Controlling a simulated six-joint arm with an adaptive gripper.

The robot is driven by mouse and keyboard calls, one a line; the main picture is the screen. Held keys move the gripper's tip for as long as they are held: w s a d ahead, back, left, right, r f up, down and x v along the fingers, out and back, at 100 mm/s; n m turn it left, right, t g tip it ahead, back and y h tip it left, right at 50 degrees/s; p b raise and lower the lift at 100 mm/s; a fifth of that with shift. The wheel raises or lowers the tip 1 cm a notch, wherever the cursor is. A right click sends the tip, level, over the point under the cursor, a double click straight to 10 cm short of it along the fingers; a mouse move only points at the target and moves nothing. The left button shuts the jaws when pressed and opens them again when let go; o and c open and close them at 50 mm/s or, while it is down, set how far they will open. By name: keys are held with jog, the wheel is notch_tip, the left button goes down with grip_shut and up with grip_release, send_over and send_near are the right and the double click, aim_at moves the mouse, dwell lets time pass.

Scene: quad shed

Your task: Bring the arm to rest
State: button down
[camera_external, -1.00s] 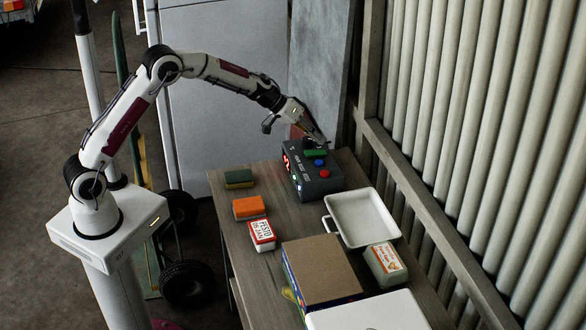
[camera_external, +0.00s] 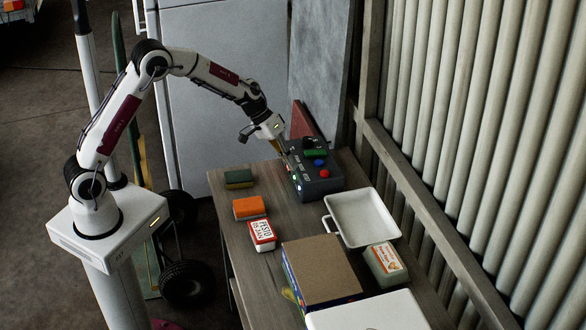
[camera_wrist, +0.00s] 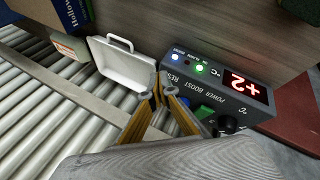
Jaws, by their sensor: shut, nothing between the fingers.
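My gripper (camera_external: 284,154) is shut and empty. It hangs at the left side of the dark control box (camera_external: 322,182), in front of part of its display face in the outside view. I cannot tell whether it touches the box. My arm arches up from its white base and down to the bench. In the wrist view the yellow-brown fingers (camera_wrist: 164,96) show in front of the box (camera_wrist: 205,85), whose red display (camera_wrist: 246,87) reads "+2" and whose green lamp is lit. The box has a green switch, blue and red buttons and a dark knob.
The bench (camera_external: 284,218) holds a green sponge (camera_external: 239,179), an orange sponge (camera_external: 249,207), a red-white box (camera_external: 262,235), a white tray (camera_external: 364,217), a soap-like pack (camera_external: 385,264) and a cardboard-topped box (camera_external: 320,270). A ribbed wall (camera_external: 470,130) stands right; a red-brown wedge (camera_external: 302,121) stands behind.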

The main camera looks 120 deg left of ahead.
jog(key=s+d+r+m+g+h, duration=0.1)
jog(key=d+r, duration=0.2)
jog(key=d, duration=0.5)
jog(key=s+d+r+m+g, duration=0.1)
jog(key=d+r+m, duration=0.1)
jog(key=d, duration=0.5)
jog(key=s+d+r+m, duration=0.3)
jog(key=s+d+r, duration=0.1)
jog(key=d, duration=0.7)
jog(key=s+d+r+m, duration=0.4)
jog(key=s+d, duration=0.3)
jog(key=d, duration=0.4)
jog(key=s+d+r+m+t, duration=0.1)
jog(key=s+d+r+m, duration=0.3)
jog(key=d, duration=0.7)
jog(key=shift+s+d+r, duration=0.15)
jog(key=shift+s+r, duration=0.05)
jog(key=shift+s, duration=0.75)
